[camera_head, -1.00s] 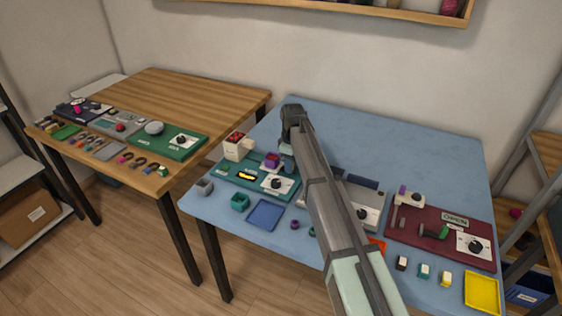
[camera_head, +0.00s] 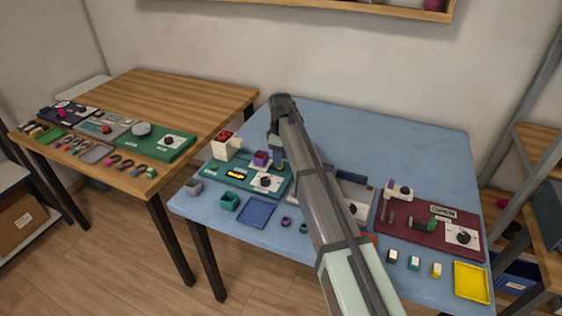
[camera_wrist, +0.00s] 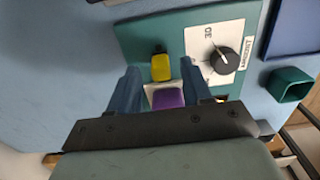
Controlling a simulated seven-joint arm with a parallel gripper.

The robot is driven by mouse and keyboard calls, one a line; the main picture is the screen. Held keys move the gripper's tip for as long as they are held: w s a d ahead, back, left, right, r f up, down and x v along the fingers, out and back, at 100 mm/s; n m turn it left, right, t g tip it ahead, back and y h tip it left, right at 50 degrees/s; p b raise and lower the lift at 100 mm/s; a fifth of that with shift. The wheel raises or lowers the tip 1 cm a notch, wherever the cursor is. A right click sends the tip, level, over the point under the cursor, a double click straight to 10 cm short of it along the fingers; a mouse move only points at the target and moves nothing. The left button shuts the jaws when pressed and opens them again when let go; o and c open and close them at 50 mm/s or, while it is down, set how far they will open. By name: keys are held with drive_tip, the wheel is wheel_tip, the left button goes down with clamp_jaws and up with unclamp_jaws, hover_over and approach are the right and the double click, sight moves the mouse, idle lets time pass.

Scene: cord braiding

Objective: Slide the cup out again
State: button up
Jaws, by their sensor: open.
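A purple cup-like piece (camera_head: 261,158) stands at the back of the green board (camera_head: 215,176) on the blue table. In the wrist view this purple piece (camera_wrist: 168,98) sits on a pale base. My gripper (camera_head: 278,160) is beside the purple piece. In the wrist view my gripper (camera_wrist: 163,82) has its two blue fingers apart, one on each side of the piece, with gaps visible. Its lower part is hidden behind the gripper body.
The board carries a yellow-and-black piece (camera_wrist: 160,67) and a dial (camera_wrist: 224,60). A white box with red contents (camera_head: 225,146) stands left. A grey cup (camera_head: 193,187), teal cup (camera_head: 229,201) and blue tray (camera_head: 257,212) lie in front. The table's back is clear.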

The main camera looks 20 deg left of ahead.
wheel_tip(320, 180, up, 11)
idle(0.4)
drive_tip(key=shift+r, duration=0.1)
